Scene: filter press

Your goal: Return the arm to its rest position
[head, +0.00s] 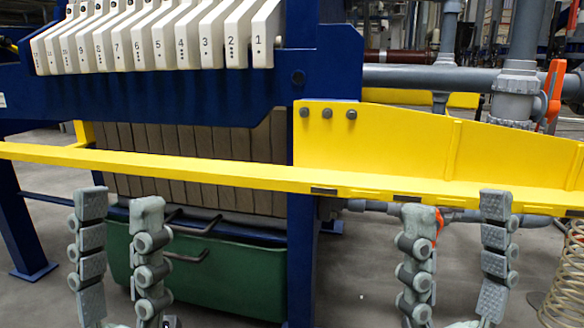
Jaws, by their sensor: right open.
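My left gripper (119,206) stands at the lower left with its two grey fingers pointing up. The fingers are apart, and nothing shows held between them. It is seen in front of the green bin and below the yellow rail. My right gripper (457,212) stands at the lower right, fingers up and spread wide. It is empty, and its fingertips overlap the lower edge of the yellow rail in the picture. Whether they touch the rail cannot be told. The wrists of both arms are mostly cut off by the bottom edge.
A yellow rail (200,171) crosses the view, joined to a yellow plate (390,140). Behind are the blue press frame (335,75), numbered white plates (205,38) and a green bin (225,275). A coiled hose (566,275) is at right. Grey floor shows between the grippers.

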